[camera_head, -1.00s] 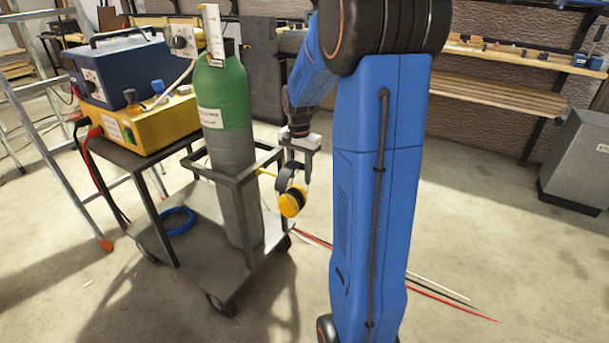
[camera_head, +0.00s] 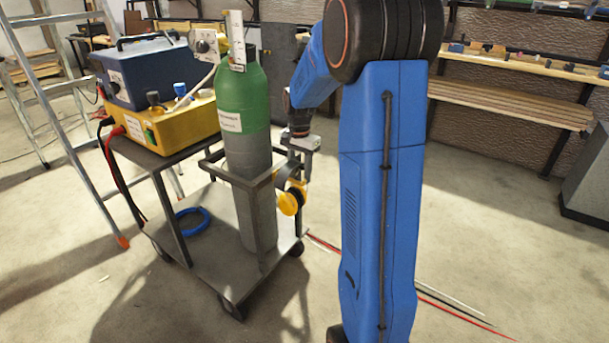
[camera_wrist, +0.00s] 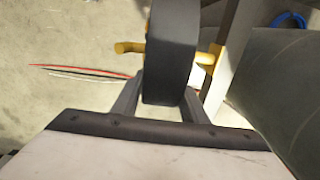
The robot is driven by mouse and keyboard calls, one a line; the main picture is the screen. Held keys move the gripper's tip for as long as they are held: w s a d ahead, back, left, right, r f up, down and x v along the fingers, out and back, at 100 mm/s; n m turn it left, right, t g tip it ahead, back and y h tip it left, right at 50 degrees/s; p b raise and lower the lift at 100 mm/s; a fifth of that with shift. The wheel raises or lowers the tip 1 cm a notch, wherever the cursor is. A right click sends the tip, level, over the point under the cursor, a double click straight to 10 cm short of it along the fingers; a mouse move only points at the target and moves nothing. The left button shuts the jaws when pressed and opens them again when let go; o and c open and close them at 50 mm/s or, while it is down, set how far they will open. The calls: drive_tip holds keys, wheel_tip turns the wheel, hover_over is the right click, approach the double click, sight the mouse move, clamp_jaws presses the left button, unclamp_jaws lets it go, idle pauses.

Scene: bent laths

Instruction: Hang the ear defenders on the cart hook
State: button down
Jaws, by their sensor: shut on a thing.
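My gripper (camera_head: 297,160) is shut on the dark headband of the ear defenders (camera_head: 290,202), beside the right rail of the grey cart (camera_head: 200,258). The ear defenders hang down, with a yellow cup facing the head camera. In the wrist view, my gripper's fingers (camera_wrist: 160,105) sit on either side of the black headband (camera_wrist: 170,55). The yellow cart hook (camera_wrist: 207,58) runs out from a cart post and shows on both sides of the headband, crossing behind it. Its knobbed end lies past the band on the left. I cannot tell whether band and hook touch.
A green and grey gas cylinder (camera_head: 243,125) stands in the cart's frame, close to my gripper. Blue and yellow boxes (camera_head: 165,125) sit on the cart's upper shelf. A ladder (camera_head: 80,130) stands at left. Thin rods (camera_head: 450,300) lie on the floor at right.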

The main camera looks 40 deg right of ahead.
drive_tip(key=shift+w+a, duration=0.15)
drive_tip(key=shift+w, duration=0.2)
drive_tip(key=shift+f, duration=2.2)
